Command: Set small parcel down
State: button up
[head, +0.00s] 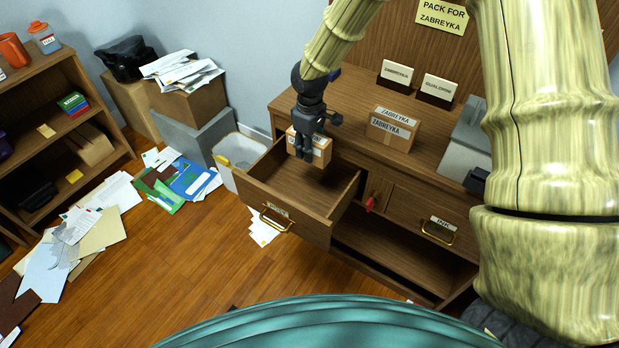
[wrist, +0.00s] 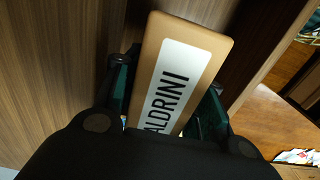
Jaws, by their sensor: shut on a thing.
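A small brown parcel (head: 318,150) is between the fingers of my gripper (head: 305,152), over the far end of the open drawer (head: 285,209). My gripper (wrist: 165,100) is shut on the parcel, one finger on each side. I cannot tell whether the parcel touches the drawer. Another parcel, labelled ZABREYKA (head: 393,129), stands on the desk top (head: 350,104).
Two name cards stand on the desk, ZABREYKA (head: 396,74) and GUALDRINI (head: 438,90). A grey machine (head: 465,145) is at the desk's right. A small red object (head: 370,204) is at the cabinet door. A white bin (head: 240,149) stands left of the drawer. Papers (head: 190,182) litter the floor.

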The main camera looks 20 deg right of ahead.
notch_tip(320, 180, down, 14)
jog(key=shift+f, duration=0.1)
dwell(0.5)
jog(key=o, duration=0.8)
jog(key=shift+f, duration=0.1)
jog(key=shift+o, duration=0.2)
notch_tip(320, 180, up, 12)
jog(key=shift+r, duration=0.15)
